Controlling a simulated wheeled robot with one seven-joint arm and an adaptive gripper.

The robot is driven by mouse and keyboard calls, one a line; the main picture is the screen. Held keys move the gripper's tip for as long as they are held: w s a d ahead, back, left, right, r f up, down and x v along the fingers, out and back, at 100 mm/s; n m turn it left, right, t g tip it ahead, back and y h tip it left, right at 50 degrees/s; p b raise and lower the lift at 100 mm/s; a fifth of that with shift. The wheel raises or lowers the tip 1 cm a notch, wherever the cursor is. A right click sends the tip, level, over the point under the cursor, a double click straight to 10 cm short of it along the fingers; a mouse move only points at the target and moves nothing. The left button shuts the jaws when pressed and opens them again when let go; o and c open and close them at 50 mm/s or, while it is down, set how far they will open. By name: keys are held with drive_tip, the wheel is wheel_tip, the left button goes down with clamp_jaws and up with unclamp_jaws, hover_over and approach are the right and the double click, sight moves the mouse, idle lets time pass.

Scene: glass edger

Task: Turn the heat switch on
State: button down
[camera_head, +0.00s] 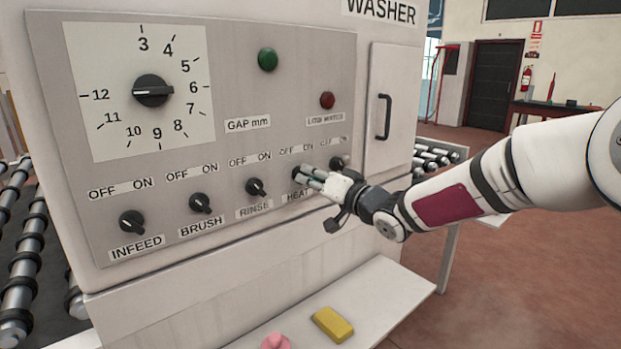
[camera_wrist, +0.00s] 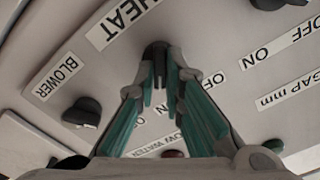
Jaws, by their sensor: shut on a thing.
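The heat switch is a small black knob (camera_head: 297,174) on the grey panel, above the HEAT label and under its OFF and ON marks. My gripper (camera_head: 309,177) reaches it from the right in the head view, with its green-padded fingers at the knob. In the wrist view my gripper (camera_wrist: 158,78) is closed around the dark heat knob (camera_wrist: 155,52), next to the HEAT label (camera_wrist: 122,20). The fingers cover part of the knob, so I cannot tell which mark it points to.
The blower knob (camera_head: 339,163) is close on the right, partly beside my gripper; the rinse knob (camera_head: 256,187) is on the left. Brush (camera_head: 200,203) and infeed (camera_head: 132,222) knobs are farther left. A yellow block (camera_head: 333,324) lies on the shelf below.

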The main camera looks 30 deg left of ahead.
drive_tip(key=shift+f, duration=0.1)
drive_tip(key=c, duration=1.7)
unclamp_jaws()
drive_tip(key=v, duration=1.2)
